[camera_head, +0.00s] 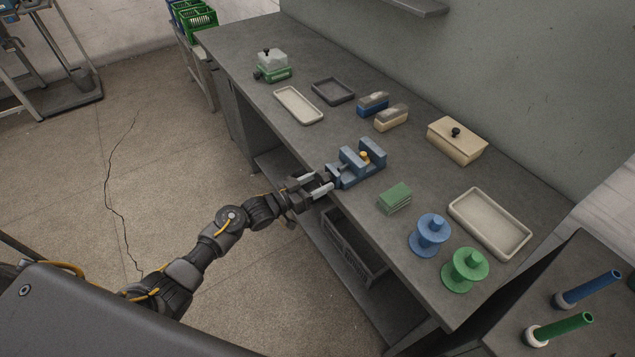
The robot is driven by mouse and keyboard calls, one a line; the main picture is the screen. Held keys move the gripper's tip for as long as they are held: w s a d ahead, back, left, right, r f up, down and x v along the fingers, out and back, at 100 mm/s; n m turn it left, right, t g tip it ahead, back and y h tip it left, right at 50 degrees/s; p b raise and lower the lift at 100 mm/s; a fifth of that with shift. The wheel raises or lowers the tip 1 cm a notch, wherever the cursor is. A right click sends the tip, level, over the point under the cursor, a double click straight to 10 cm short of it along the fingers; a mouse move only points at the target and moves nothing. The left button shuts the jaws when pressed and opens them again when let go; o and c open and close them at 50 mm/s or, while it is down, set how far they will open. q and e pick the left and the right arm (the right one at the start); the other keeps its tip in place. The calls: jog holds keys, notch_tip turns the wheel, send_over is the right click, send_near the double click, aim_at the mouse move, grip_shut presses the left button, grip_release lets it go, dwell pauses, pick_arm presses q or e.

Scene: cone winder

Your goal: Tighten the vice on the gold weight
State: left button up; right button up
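The blue-grey vice (350,180) stands at the front edge of the workbench, near its middle. The small gold weight (365,155) sits between the vice's two upright jaws. I cannot tell whether both jaws touch it. My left gripper (325,181) reaches in from the left at the vice's front end, where the screw and handle are. Its two pale fingers are apart, close to the handle. The handle is small and partly hidden, so contact is unclear. My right gripper is not in view.
A green block (395,198), blue spool (430,235) and green spool (465,270) stand right of the vice. A pale tray (453,207) and a lidded beige box (457,153) lie behind. Blue and beige blocks (391,124) stand beyond the vice. A dark crate (350,250) sits below.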

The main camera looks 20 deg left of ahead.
pick_arm(q)
jog(key=c, duration=0.5)
jog(key=shift+f+m+b, duration=0.15)
jog(key=shift+m+b, duration=0.25)
jog(key=shift+m, duration=0.9)
jog(key=o, duration=1)
jog(key=shift+b, duration=0.3)
